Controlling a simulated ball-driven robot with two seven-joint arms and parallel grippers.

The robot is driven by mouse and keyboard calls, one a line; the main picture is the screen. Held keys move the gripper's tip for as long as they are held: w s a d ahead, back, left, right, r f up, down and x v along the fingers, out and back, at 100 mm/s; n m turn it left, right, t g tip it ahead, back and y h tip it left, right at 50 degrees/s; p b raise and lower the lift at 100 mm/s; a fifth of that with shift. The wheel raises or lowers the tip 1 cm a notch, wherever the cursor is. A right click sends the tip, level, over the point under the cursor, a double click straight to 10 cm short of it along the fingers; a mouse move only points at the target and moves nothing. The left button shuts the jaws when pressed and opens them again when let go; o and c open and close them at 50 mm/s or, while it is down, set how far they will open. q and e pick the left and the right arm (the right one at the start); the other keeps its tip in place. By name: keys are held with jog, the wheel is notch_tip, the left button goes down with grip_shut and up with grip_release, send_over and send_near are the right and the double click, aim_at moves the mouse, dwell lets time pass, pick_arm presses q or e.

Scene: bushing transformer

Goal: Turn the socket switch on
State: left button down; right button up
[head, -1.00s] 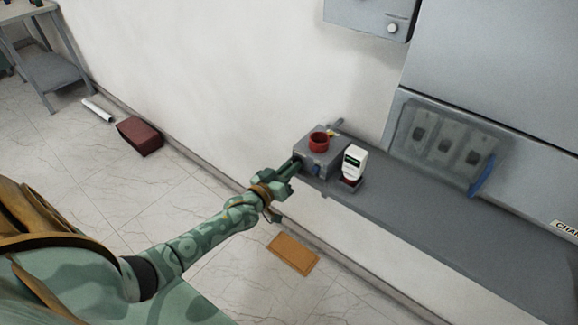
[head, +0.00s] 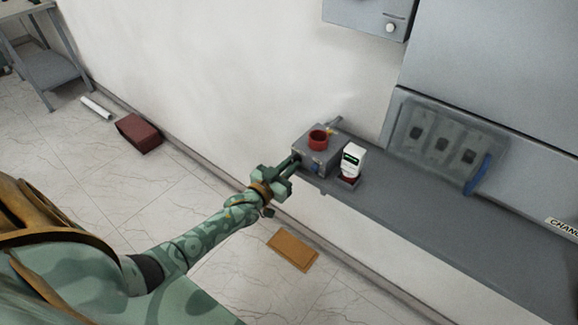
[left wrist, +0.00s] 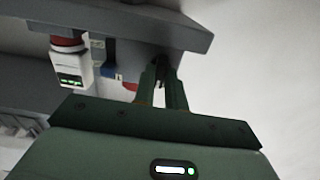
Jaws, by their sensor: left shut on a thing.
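A grey socket box (head: 325,158) with a red round socket (head: 318,139) on top stands at the left end of the grey shelf. My left gripper (head: 294,162) reaches the left part of the box's front. In the left wrist view, my left gripper (left wrist: 161,88) has its two fingers close together on a small dark part at the box, which I take as the socket switch. The fingers mostly hide this part, so its position cannot be told. A blue part (left wrist: 108,62) sits beside the fingers. My right gripper is out of view.
A white device (head: 352,159) on a red base stands right of the box. The shelf (head: 440,218) is clear farther right. A panel with several dark switches (head: 441,140) is on the wall. A red-brown box (head: 138,134) and an orange board (head: 293,250) lie on the floor.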

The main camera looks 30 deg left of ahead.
pick_arm(q)
jog(key=shift+s+f, duration=0.1)
jog(key=shift+f, duration=0.05)
jog(key=c, duration=1.4)
grip_release()
jog(key=shift+c, duration=0.2)
jog(key=s+a+p, duration=0.1)
jog(key=s+p, duration=0.1)
jog(key=s, duration=1.4)
jog(key=shift+a+p, duration=0.15)
jog(key=shift+p, duration=0.25)
jog(key=shift+s, duration=0.1)
